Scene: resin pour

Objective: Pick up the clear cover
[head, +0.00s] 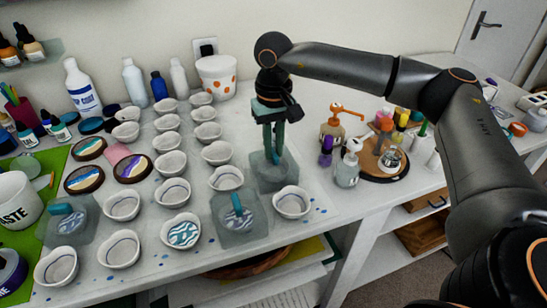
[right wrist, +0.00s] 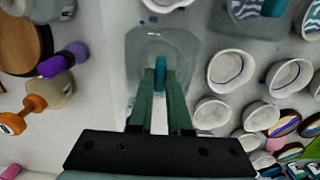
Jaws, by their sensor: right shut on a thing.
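My right gripper (head: 274,152) points down with its green fingers shut on the teal handle of a clear cover (head: 268,182). In the right wrist view the fingertips (right wrist: 160,84) pinch the handle, and the see-through cover (right wrist: 140,48) spreads around it. I cannot tell whether its lower edge touches the table. A second clear cover (head: 222,234) with a teal handle stands at the front over a blue-and-white patterned piece. A third clear cover (head: 84,238) stands at the left. My left gripper is not in view.
Several white bowls (head: 228,178) stand in rows to the left of the held cover, and one bowl (head: 292,203) is close in front. A soap bottle (head: 346,170), a purple bottle (head: 326,152) and a round wooden tray (head: 370,172) stand to its right.

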